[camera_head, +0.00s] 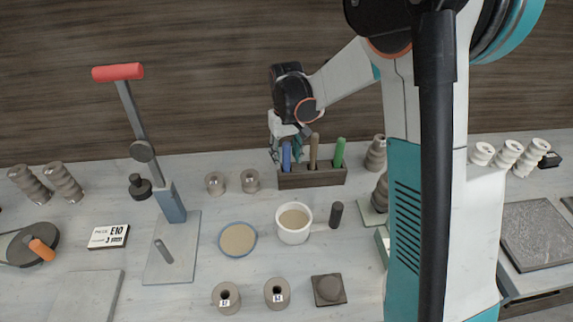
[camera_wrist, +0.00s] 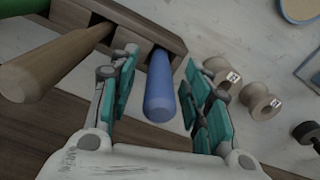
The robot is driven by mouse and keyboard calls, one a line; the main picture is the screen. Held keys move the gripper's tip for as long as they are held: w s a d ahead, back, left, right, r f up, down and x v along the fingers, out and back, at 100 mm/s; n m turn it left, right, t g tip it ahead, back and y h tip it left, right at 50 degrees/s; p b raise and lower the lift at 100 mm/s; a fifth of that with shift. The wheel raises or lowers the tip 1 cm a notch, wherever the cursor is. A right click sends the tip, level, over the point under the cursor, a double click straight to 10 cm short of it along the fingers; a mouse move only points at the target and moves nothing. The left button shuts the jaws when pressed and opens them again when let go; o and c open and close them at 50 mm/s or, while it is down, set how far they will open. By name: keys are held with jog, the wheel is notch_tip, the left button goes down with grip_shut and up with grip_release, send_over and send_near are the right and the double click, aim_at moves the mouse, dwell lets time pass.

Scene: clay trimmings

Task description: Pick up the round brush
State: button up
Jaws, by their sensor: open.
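A dark wooden holder (camera_head: 312,179) at the back of the table carries three upright handled tools. They are a blue one (camera_head: 286,158), a tan wooden one (camera_head: 314,152) and a green one (camera_head: 339,153). Their lower ends are hidden in the holder, so I cannot tell which is the round brush. My gripper (camera_head: 287,137) is at the blue handle on the holder's left end. In the wrist view, my open gripper (camera_wrist: 162,68) has the blue handle (camera_wrist: 160,90) between its fingers, with visible gaps on both sides. The tan handle (camera_wrist: 50,65) is outside the left finger.
Two small clay spools (camera_head: 233,182) stand left of the holder. A white mug (camera_head: 294,223) and a blue-rimmed dish (camera_head: 238,239) stand in front. A lever press (camera_head: 172,200) with a red grip is at left. Stacked clay pieces (camera_head: 376,154) stand right of the holder.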

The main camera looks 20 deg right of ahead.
notch_tip(320, 180, down, 3)
jog(key=shift+r+b, duration=0.1)
jog(key=shift+b, duration=0.25)
jog(key=c, duration=1)
jog(key=shift+c, duration=0.2)
jog(key=shift+r, duration=0.1)
notch_tip(320, 180, up, 20)
jog(key=p, duration=0.5)
jog(key=shift+p, duration=0.35)
